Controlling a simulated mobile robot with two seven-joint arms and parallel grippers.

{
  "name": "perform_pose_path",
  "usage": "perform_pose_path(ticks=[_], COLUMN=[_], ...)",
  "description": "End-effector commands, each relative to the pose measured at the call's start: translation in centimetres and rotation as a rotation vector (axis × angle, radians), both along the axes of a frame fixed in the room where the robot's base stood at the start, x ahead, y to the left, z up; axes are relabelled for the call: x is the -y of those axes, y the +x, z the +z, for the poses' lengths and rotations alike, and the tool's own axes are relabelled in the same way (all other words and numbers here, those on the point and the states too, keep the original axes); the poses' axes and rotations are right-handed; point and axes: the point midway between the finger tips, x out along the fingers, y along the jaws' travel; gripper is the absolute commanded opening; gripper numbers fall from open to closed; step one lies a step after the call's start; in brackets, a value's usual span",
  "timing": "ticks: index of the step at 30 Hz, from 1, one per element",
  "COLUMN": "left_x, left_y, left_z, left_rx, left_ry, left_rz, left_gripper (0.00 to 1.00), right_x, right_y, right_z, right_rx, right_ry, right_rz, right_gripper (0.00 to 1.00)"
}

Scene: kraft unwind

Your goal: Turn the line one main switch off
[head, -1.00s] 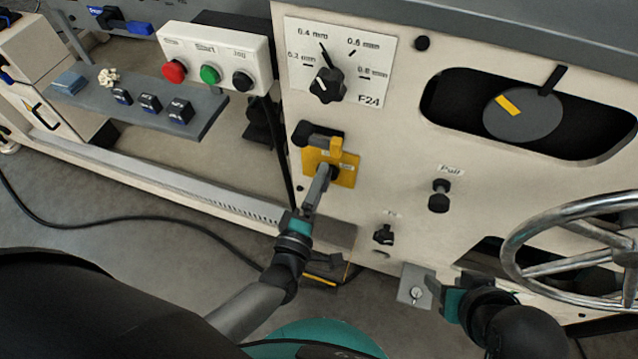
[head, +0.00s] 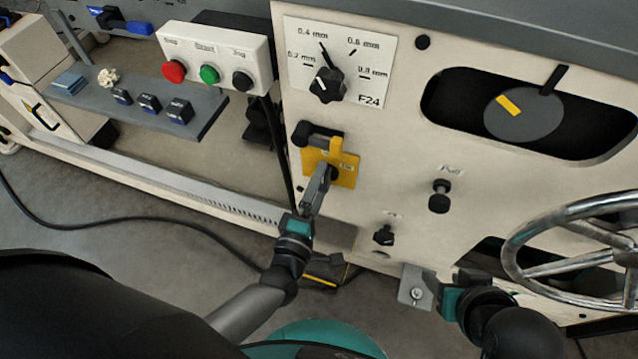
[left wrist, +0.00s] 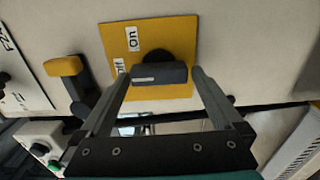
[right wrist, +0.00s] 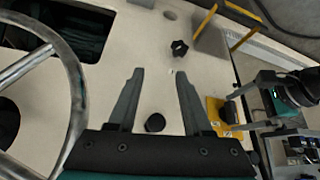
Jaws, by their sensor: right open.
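The line one main switch has a yellow plate (head: 348,171) on the cream machine panel. In the left wrist view the plate (left wrist: 180,30) carries "On" and "Off" labels, and its black handle (left wrist: 165,74) lies crosswise between my left fingertips. My left gripper (head: 326,172) is at the switch and hides part of it in the head view. It also shows in the left wrist view (left wrist: 160,74), with its fingers spread to the handle's two ends; whether they press on it is unclear. My right gripper (right wrist: 160,72) is open and empty before the panel, low on the right.
A black bar with a yellow end (head: 336,147) sits just above the switch. A gauge knob (head: 327,86), a pull knob (head: 440,196), a smaller black knob (head: 384,236) and a handwheel (head: 518,240) surround it. A red, green and black button box (head: 215,55) is at upper left.

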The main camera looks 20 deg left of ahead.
Motion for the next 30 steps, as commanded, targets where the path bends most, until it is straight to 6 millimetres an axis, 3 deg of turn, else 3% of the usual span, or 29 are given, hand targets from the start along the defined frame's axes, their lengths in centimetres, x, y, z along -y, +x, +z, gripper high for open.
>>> perform_pose_path(ticks=[8, 14, 24, 30], left_x=[-0.1, -0.2, -0.4, -0.5], left_y=[-0.4, -2.4, -10.5, -13.9], left_z=[0.1, 0.1, 0.2, 0.1], left_rx=[0.001, 0.000, -0.004, -0.003], left_ry=[0.003, 0.006, 0.003, 0.002], left_rz=[0.001, 0.000, -0.002, -0.001], left_gripper=[1.00, 1.00, 1.00, 1.00], right_x=[0.1, 1.5, 1.5, 1.5], right_y=[-0.3, -1.5, -1.4, -1.4], right_z=[0.0, 0.7, -3.0, -4.4], right_rx=[-0.015, -0.101, -0.168, -0.183], right_ry=[-0.006, -0.041, -0.052, -0.053], right_rz=[-0.002, -0.027, -0.026, -0.025], right_gripper=[0.50, 0.50, 0.50, 0.50])
